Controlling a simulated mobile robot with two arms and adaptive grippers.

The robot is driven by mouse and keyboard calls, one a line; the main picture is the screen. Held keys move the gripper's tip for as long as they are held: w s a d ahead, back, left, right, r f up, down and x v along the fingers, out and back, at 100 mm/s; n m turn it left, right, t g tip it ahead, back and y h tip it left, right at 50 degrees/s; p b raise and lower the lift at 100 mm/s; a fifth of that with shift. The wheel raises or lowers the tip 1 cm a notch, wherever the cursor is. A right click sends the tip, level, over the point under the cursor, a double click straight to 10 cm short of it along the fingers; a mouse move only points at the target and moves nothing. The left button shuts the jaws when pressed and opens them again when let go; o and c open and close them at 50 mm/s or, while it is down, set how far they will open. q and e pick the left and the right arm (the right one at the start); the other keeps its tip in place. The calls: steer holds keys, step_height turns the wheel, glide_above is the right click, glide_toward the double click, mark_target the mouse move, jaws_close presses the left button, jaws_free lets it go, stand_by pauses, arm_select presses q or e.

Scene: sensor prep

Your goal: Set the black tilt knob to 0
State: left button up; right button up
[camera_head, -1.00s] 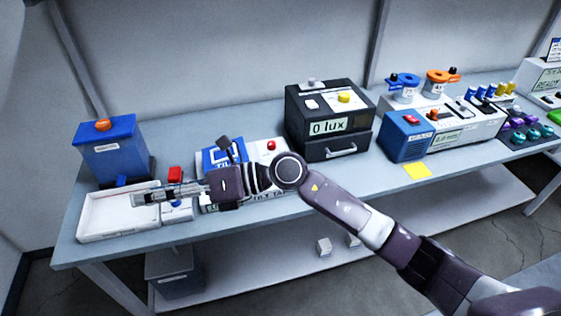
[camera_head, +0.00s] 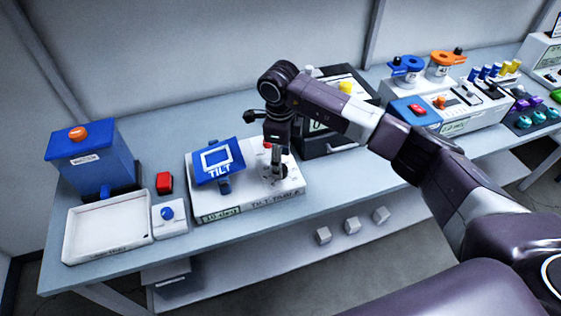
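The tilt table has a white base (camera_head: 206,202) with a blue plate (camera_head: 218,160) marked TILT standing tilted on it. Its front display (camera_head: 220,214) seems to read "10 deg", though the digits are small. My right gripper (camera_head: 277,177) points down at the right part of the base, its fingertips close to the top surface. The black tilt knob cannot be made out; the fingers cover that spot. I cannot tell whether they are open or shut on it. My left gripper is not in view.
A black lux box (camera_head: 335,143) stands close behind my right gripper. A white tray (camera_head: 107,252), a blue box (camera_head: 90,160), a red block (camera_head: 164,183) and a small box with a blue knob (camera_head: 168,216) are at the left. Several devices fill the right.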

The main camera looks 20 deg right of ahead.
steer(key=f, duration=0.2)
steer(key=shift+w+f+p, duration=0.25)
steer(key=shift+f+p, duration=0.05)
steer(key=shift+f, duration=0.6)
steer(key=shift+w, duration=0.1)
steer(key=c, duration=1.2)
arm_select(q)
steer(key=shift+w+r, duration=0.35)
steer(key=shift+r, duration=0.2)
arm_select(e)
steer(key=shift+o, duration=0.2)
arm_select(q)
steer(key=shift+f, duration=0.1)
